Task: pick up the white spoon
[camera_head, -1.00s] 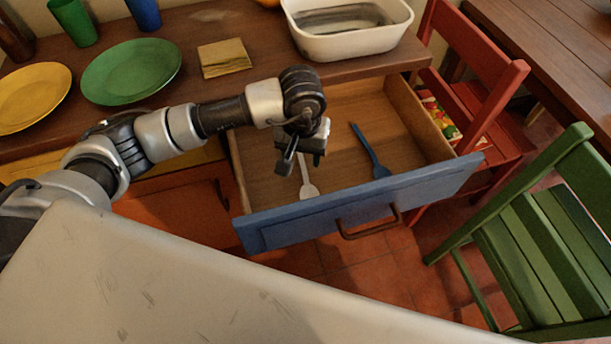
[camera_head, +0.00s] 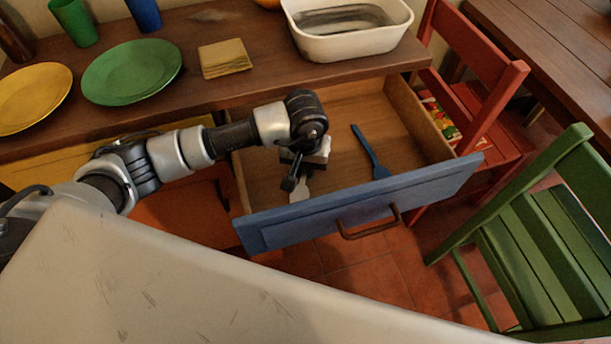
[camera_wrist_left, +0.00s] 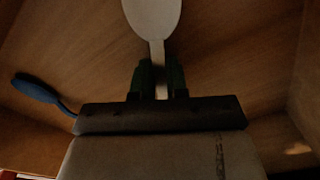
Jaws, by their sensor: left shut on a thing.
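The white spoon (camera_head: 300,193) is in the open drawer, near its left side. In the head view only its bowl end shows, and my gripper hides most of its handle. My left gripper (camera_head: 291,184) is down inside the drawer, shut on the spoon's handle. In the left wrist view the spoon's bowl (camera_wrist_left: 152,18) is at the top, and its handle runs between the two fingers of the left gripper (camera_wrist_left: 160,80). I cannot tell whether the spoon still touches the drawer floor. My right gripper is not in view.
A blue utensil (camera_head: 371,155) lies in the drawer to the right. The drawer's blue front (camera_head: 290,227) and wooden sides surround my gripper. Above are a white basin (camera_head: 350,45), napkins (camera_head: 224,58) and a green plate (camera_head: 131,72). A green chair (camera_head: 530,235) stands to the right.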

